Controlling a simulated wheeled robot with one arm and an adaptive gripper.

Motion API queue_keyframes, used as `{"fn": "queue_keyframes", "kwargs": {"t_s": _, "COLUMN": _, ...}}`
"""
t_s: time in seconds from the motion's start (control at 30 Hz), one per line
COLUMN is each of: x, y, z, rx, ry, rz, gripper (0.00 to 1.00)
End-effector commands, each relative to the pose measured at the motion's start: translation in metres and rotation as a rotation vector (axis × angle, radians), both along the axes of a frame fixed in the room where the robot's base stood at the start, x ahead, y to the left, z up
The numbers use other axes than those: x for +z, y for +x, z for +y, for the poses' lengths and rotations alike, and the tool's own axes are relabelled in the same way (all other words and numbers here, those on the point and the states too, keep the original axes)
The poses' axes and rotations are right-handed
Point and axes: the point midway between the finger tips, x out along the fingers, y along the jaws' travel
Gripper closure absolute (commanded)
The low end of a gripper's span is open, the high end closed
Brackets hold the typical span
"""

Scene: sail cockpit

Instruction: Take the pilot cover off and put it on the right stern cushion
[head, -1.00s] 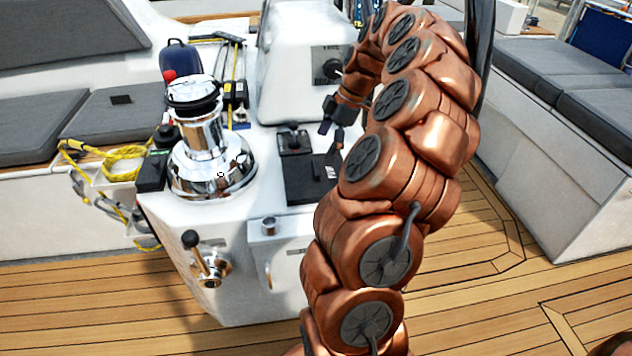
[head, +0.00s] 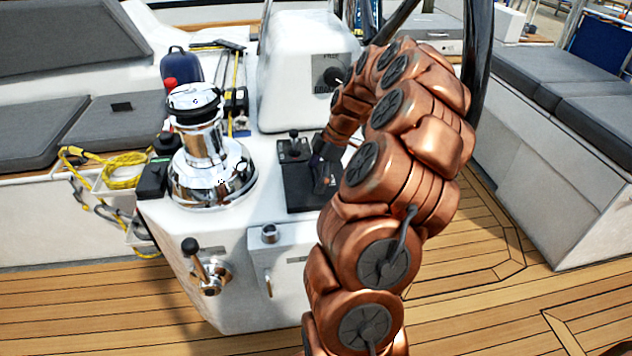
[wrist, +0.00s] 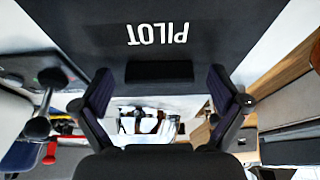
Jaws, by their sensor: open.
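The pilot cover (head: 299,190) is a flat black piece on the white console, partly hidden by my gripper in the head view. In the wrist view the dark cover (wrist: 200,22) fills the top, with white "PILOT" lettering upside down and a raised black block (wrist: 160,72) at its near edge. My gripper (wrist: 158,80) is open, one finger on each side of this block with gaps showing. In the head view my gripper (head: 325,168) is low over the cover's right part; contact cannot be told. A dark grey cushion (head: 575,75) lies on the bench at the right.
A chrome winch (head: 208,160) stands left of the cover. A joystick (head: 293,145) rises just behind it. A white pod (head: 300,75) stands at the back. Grey cushions (head: 115,120) and yellow rope (head: 120,170) are at the left. Open teak deck (head: 480,270) lies before the right bench.

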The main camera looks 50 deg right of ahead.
Motion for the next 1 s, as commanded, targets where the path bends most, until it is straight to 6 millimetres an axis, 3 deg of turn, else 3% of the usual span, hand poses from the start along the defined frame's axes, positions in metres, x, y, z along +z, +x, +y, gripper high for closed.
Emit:
{"fn": "queue_keyframes", "kwargs": {"t_s": 0.23, "x": -0.0006, "y": 0.0006, "z": -0.0001, "rx": -0.001, "ry": -0.002, "rz": -0.002, "gripper": 0.04}}
{"fn": "queue_keyframes", "kwargs": {"t_s": 0.8, "x": -0.0019, "y": 0.0003, "z": -0.0001, "rx": 0.000, "ry": -0.001, "rz": 0.000, "gripper": 0.64}}
{"fn": "queue_keyframes", "kwargs": {"t_s": 1.0, "x": -0.0032, "y": 0.0000, "z": 0.0003, "rx": 0.000, "ry": 0.000, "rz": 0.001, "gripper": 0.65}}
